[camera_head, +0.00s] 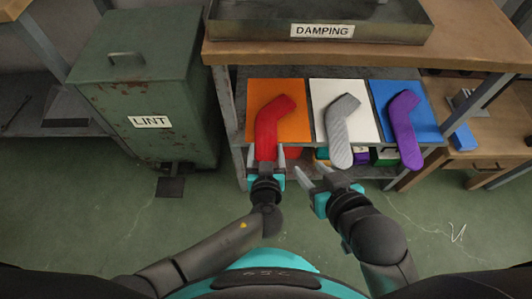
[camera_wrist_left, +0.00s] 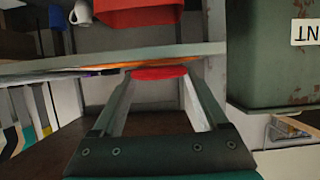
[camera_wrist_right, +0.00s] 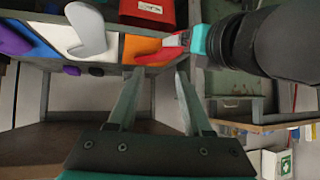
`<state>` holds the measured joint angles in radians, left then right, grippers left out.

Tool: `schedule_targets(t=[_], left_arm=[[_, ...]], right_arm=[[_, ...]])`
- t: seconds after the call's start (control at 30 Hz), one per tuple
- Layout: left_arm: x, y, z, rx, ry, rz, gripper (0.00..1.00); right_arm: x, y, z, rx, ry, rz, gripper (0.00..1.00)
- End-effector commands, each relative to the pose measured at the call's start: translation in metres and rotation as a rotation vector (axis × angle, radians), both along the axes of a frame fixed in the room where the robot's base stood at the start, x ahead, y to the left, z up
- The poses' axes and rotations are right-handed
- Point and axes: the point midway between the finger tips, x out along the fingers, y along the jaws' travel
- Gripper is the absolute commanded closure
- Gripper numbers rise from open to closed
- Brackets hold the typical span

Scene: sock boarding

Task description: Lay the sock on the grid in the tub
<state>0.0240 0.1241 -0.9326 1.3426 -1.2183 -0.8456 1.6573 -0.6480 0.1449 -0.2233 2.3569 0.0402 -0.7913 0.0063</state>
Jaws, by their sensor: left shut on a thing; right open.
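A red sock (camera_head: 268,120) lies on an orange board (camera_head: 290,92) on the shelf. My left gripper (camera_head: 265,156) is shut on the sock's near end, and the red cloth (camera_wrist_left: 160,72) shows between its fingertips. A grey sock (camera_head: 341,128) lies on a white board (camera_head: 325,92), and a purple sock (camera_head: 404,128) lies on a blue board (camera_head: 425,105). My right gripper (camera_head: 315,172) is open and empty, in front of the shelf below the grey sock. A shallow metal tub (camera_head: 380,28) labelled DAMPING stands on the bench top. I cannot make out a grid in it.
A green bin (camera_head: 150,90) labelled LINT stands left of the bench. The wooden bench top (camera_head: 460,50) overhangs behind the boards. Below the shelf are coloured items and a red container (camera_wrist_right: 150,12). A wooden side table (camera_head: 490,150) is at right. Open floor lies in front.

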Motion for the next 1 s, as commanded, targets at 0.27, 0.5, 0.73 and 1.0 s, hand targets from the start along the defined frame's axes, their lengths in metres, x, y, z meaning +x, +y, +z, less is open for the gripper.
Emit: schedule_targets(t=[0.27,0.5,0.73,1.0], left_arm=[[0.000,0.000,-0.003,-0.001,0.000,-0.001,0.54],[0.000,0.000,-0.003,-0.001,0.000,-0.001,0.54],[0.000,0.000,-0.006,-0.001,0.000,0.000,0.54],[0.000,0.000,-0.007,-0.001,0.001,0.000,0.04]], right_arm=[[0.004,0.008,0.002,0.035,-0.064,0.007,0.50],[0.004,0.009,0.002,0.036,-0.066,0.008,0.50],[0.006,0.016,0.003,0.068,-0.123,0.013,0.50],[0.007,0.018,0.006,0.080,-0.146,0.015,0.50]])
